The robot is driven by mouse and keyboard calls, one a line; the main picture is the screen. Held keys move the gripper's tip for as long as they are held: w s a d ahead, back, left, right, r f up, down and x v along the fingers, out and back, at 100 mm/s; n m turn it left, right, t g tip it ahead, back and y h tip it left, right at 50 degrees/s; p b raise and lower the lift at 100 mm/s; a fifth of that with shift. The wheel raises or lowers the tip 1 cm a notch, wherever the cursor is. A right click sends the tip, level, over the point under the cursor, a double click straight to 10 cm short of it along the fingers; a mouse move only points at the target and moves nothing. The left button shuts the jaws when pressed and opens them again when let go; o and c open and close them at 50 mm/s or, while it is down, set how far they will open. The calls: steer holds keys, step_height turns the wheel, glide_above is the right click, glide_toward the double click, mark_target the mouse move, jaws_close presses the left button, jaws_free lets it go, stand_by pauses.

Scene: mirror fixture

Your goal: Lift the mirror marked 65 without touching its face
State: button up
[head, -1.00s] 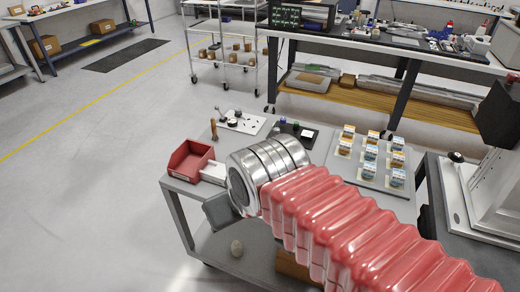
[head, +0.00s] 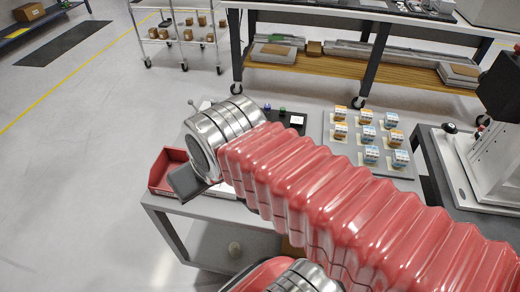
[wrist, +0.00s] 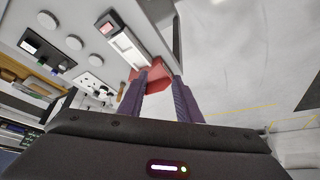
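Several small labelled pieces, some orange and some blue, stand in rows on a grey plate (head: 345,158) on the right half of the cart top in the head view. They may be the mounted mirrors. Their numbers are too small to read, so I cannot tell which is marked 65. My gripper (wrist: 160,82) shows two dark purple fingers standing apart in the wrist view, with nothing seen held between them. A red bin (wrist: 156,76) shows beyond the fingertips. In the head view my arm hides most of the gripper, which is left of the plate.
The red bin (head: 160,170) sits at the cart's left edge. A black box with coloured buttons (head: 296,121) stands left of the plate. A white machine (head: 492,165) stands on a dark stand at the right. The floor left of the cart is clear.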

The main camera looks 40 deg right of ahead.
steer(key=shift+o, duration=0.2)
steer(key=o, duration=0.3)
steer(key=shift+w+d, duration=0.1)
steer(key=shift+w, duration=0.05)
steer(key=o, duration=0.6)
steer(key=w+d+f+m, duration=0.1)
steer(key=w+d+m, duration=0.4)
steer(key=m, duration=0.5)
steer(key=shift+d+f, duration=0.15)
steer(key=shift+d, duration=0.1)
steer(key=w+d+f+m, duration=0.1)
steer(key=d+f+m, duration=0.2)
steer(key=d+m, duration=0.5)
steer(key=w+d+f+m+g+h, duration=0.1)
steer(key=d+f+m, duration=0.3)
steer(key=d+m, duration=0.4)
steer(key=w+d+f+m, duration=0.3)
steer(key=d+m, duration=0.5)
steer(key=m, duration=0.6)
steer(key=shift+w+d+f+h, duration=0.2)
steer(key=shift+f+h, duration=0.1)
steer(key=shift+f, duration=0.1)
